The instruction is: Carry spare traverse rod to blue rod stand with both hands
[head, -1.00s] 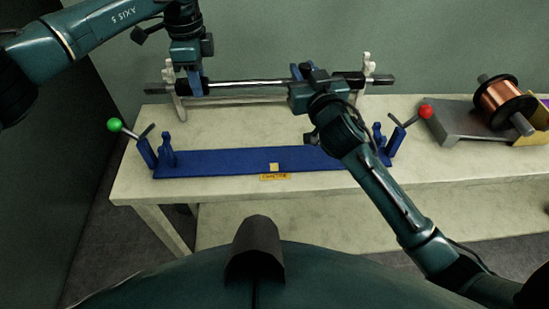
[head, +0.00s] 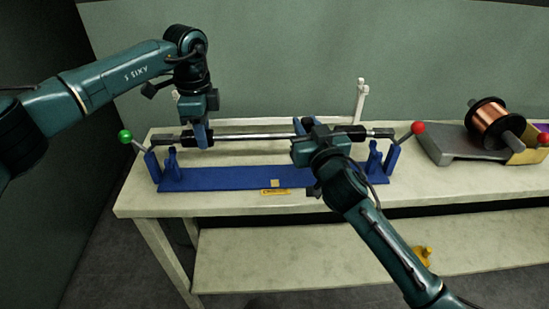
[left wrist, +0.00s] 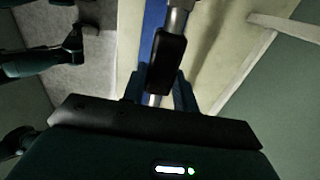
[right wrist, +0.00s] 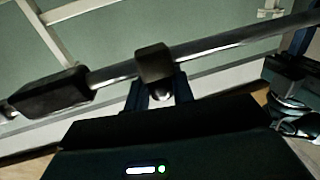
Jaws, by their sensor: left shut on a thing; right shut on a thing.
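The traverse rod (head: 250,136), a shiny bar with black sleeves and dark ends, is held level by both my grippers. It lies above and slightly behind the blue rod stand (head: 225,178), whose base has upright forks at both ends. My left gripper (head: 203,136) is shut on the rod near its left sleeve; the rod also shows in the left wrist view (left wrist: 178,20). My right gripper (head: 303,132) is shut on the rod right of its middle; the rod also crosses the right wrist view (right wrist: 220,42). Whether the rod touches the forks cannot be told.
A white rack (head: 361,100) is behind on the table (head: 420,190). A copper spool (head: 492,120) sits on a grey holder at right. A yellow object (head: 422,254) is on the lower shelf.

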